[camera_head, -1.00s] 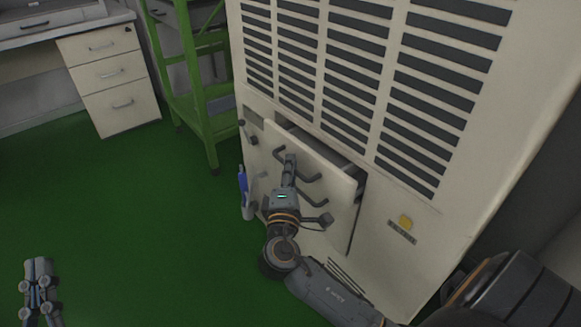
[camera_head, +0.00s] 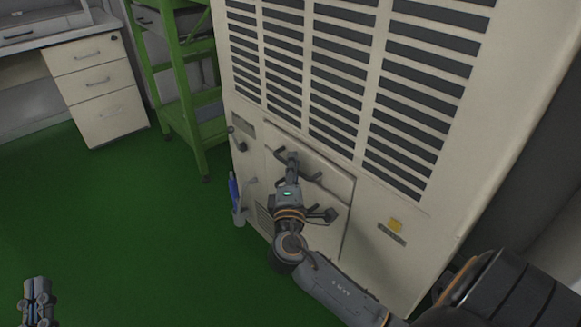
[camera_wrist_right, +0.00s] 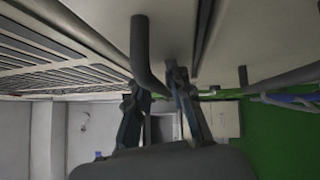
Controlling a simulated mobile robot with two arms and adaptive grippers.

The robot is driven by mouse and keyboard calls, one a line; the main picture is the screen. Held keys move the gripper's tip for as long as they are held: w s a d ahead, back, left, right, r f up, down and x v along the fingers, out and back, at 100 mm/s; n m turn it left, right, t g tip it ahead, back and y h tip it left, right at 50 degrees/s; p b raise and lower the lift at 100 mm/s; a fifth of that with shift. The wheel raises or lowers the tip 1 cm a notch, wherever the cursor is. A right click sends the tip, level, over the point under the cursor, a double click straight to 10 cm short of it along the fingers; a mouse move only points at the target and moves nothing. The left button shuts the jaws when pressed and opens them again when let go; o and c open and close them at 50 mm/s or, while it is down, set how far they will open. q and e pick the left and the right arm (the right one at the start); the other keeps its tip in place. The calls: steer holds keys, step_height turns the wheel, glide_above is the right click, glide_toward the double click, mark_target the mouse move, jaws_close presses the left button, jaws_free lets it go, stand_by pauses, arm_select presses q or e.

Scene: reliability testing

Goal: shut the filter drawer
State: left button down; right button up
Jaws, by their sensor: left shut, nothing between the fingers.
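The filter drawer (camera_head: 325,196) is a pale panel low on the front of a large cream cabinet (camera_head: 400,206). Its front now looks flush or nearly flush with the cabinet, with only a thin seam around it. Dark bar handles stick out from it. My right gripper (camera_head: 290,160) is at the upper handle (camera_head: 311,176). In the right wrist view the bent handle (camera_wrist_right: 141,50) reaches down between the two fingers (camera_wrist_right: 155,90); whether they clamp it is unclear. My left gripper (camera_head: 37,282) is shut and empty at the lower left, over the floor.
A green metal shelf rack (camera_head: 190,110) stands left of the cabinet, with a white drawer unit (camera_head: 95,90) beyond it. A blue and white item (camera_head: 236,198) is at the cabinet's left edge. The green floor (camera_head: 110,215) at left is clear.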

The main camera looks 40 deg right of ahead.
steer(key=shift+o, duration=0.2)
steer(key=shift+s+a+f, duration=0.1)
steer(key=shift+s, duration=0.05)
steer(key=v, duration=1.1)
steer(key=shift+s+a, duration=0.2)
steer(key=shift+s, duration=0.05)
